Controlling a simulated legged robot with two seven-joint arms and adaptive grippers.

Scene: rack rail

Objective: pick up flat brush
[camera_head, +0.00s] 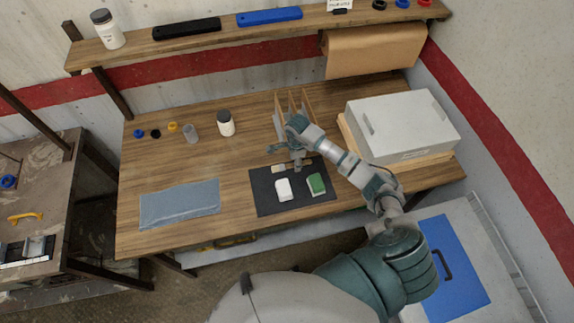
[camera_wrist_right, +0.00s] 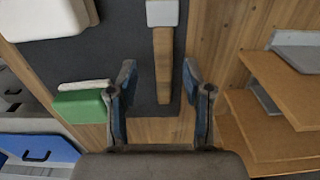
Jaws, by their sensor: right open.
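The flat brush (camera_head: 285,167) lies on the dark mat (camera_head: 262,200) near its back edge. In the right wrist view its tan handle (camera_wrist_right: 163,65) points toward my gripper, with a pale grey-white block-shaped end (camera_wrist_right: 162,13) at the far side. My right gripper (camera_head: 298,164) is over the back of the mat, beside the brush in the head view. In the right wrist view the gripper (camera_wrist_right: 158,84) has its two fingers apart, with the handle's near end seen between them and nothing held. Contact with the brush cannot be told. My left gripper is not in view.
A white block (camera_head: 283,189) and a green-and-white block (camera_head: 316,184) lie on the mat. A wooden divider rack (camera_head: 293,103) stands behind my gripper. A large grey-white box (camera_head: 402,125) is right. A blue-grey cloth (camera_head: 180,204) lies left, beyond bare tabletop.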

